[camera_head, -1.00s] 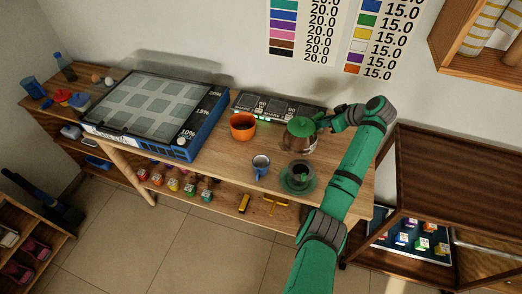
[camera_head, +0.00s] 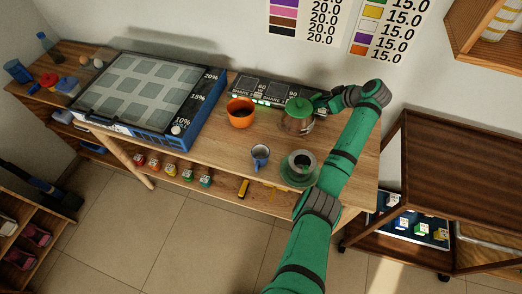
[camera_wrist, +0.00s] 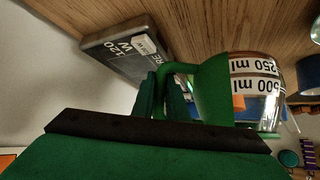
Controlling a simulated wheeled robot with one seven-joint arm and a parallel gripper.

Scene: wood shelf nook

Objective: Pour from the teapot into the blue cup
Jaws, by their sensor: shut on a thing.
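The teapot (camera_head: 298,122) has a clear glass body and a green lid, and stands upright on the wooden table. In the wrist view its glass side (camera_wrist: 268,100) carries ml labels that appear upside down. My gripper (camera_head: 322,102) is at its handle, on the right. In the wrist view my gripper's green fingers (camera_wrist: 165,95) are shut on the green handle (camera_wrist: 180,67). The blue cup (camera_head: 260,157) stands upright near the table's front edge, left and in front of the teapot. A blue thing at the wrist view's right edge may be this cup.
A dark labelled panel (camera_head: 262,90) lies behind. A large blue-sided board (camera_head: 150,95) fills the table's left.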

